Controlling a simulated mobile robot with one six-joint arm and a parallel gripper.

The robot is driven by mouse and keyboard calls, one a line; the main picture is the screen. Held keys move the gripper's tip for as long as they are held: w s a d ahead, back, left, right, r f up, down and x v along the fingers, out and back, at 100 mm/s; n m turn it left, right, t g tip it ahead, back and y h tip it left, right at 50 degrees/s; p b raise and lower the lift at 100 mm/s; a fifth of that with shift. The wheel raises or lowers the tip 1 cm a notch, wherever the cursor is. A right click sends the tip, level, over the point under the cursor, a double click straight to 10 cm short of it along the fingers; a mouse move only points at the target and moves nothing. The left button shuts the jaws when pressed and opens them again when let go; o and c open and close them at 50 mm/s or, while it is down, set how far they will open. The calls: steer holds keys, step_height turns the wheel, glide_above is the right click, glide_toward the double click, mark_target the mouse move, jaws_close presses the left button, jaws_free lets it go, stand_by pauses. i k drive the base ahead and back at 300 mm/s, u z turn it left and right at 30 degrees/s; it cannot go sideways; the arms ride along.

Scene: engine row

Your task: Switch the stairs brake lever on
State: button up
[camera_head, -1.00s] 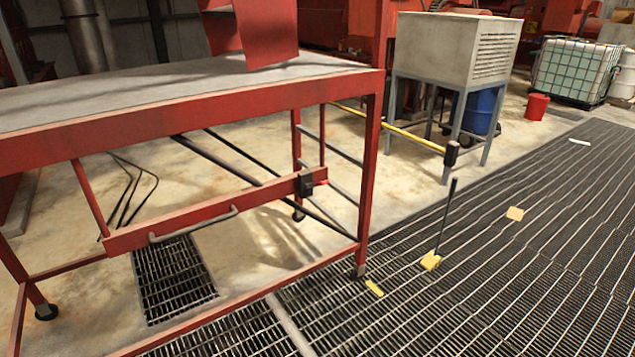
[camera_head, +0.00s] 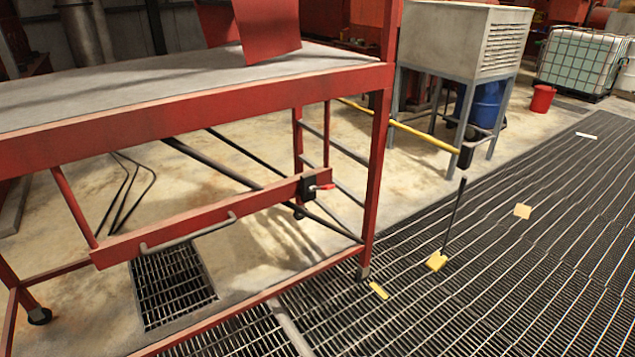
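A red metal frame on small wheels, with a grey top (camera_head: 150,88), fills the left and middle; I take it to be the stairs. A red crossbar (camera_head: 190,230) with a grey handle runs low across it. At the crossbar's right end sits a small black box (camera_head: 308,188) with a short red lever (camera_head: 324,187) pointing right; this looks like the brake lever. Its on or off position cannot be told. My gripper is not in view, and nothing touches the lever.
A black rod stands on a yellow block (camera_head: 437,261) on the floor grating. A yellow bar (camera_head: 420,135) with a black end reaches out beyond the frame. A grey cabinet on legs (camera_head: 455,40), a blue drum (camera_head: 483,103) and a red bucket (camera_head: 543,98) stand behind. The grating (camera_head: 540,270) at right is mostly open.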

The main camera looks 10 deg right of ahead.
mark_target(327, 188)
steer(key=i, duration=0.55)
steer(key=z, duration=0.05)
steer(key=k, duration=1.35)
steer(key=u, duration=0.75)
steer(key=i, duration=1.25)
steer(key=u, duration=0.25)
